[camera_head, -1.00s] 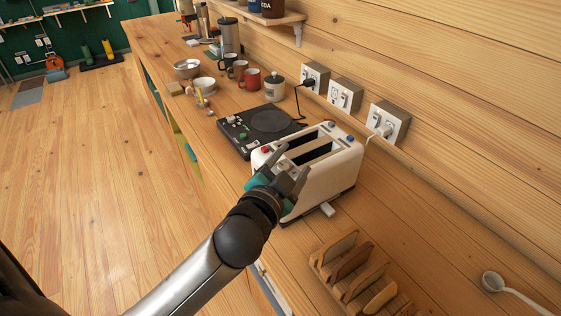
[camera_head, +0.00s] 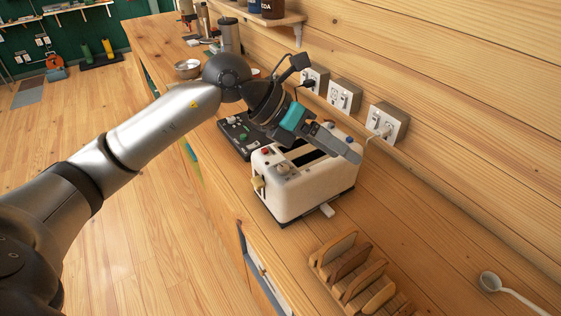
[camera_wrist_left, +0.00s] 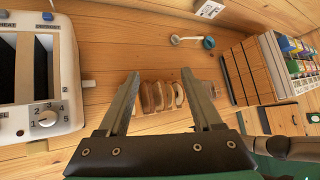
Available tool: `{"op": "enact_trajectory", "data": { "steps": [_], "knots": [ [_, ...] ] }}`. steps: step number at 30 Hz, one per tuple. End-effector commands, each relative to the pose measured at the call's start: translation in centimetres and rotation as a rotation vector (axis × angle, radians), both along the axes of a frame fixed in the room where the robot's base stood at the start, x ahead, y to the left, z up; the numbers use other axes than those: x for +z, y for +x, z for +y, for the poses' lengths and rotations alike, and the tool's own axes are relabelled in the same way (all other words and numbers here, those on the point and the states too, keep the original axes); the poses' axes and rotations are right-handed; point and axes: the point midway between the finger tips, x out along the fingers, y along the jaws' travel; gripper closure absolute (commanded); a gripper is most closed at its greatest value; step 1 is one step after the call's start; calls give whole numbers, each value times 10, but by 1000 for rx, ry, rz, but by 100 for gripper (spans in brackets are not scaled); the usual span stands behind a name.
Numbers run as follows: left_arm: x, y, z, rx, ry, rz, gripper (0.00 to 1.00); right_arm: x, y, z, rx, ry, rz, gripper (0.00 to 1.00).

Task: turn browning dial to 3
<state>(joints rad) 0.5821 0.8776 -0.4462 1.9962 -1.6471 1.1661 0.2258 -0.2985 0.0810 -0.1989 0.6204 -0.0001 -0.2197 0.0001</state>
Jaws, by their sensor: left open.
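The cream toaster (camera_head: 300,197) stands on the wooden counter, its front facing left in the head view. My left gripper (camera_head: 350,148) is above the far side of the toaster, clear of the dial. Its open, empty jaws (camera_wrist_left: 160,76) show in the left wrist view, right of the toaster. My right gripper is not in view.
A wooden rack with bread slices (camera_head: 350,272) stands near the toaster, with a white ladle (camera_head: 490,282) to its right. A black hotplate (camera_head: 232,134) is behind the toaster. Wall sockets (camera_head: 388,122) with a plugged cord are close to my gripper.

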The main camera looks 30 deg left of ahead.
Motion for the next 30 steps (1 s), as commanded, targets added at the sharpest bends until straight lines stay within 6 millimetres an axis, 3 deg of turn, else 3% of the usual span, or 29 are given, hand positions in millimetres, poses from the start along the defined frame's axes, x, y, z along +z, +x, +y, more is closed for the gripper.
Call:
{"op": "enact_trajectory", "data": {
  "steps": [1, 6, 9, 12, 19, 30],
  "knots": [
    [-3, 6, 25, 23, 118, 3, 34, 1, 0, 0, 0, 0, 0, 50],
    [-9, 13, 102, 120, 437, 50, 34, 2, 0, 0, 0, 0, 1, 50],
    [-6, 12, 133, 171, 549, 76, 34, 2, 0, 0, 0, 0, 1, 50],
    [-4, 11, 151, 203, 610, 94, 34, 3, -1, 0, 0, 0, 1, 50],
    [-22, 17, 154, 212, 633, 107, 34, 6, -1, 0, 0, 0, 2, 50],
    [-95, 45, 143, 211, 628, 107, 34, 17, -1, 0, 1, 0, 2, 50]
  ]
}}
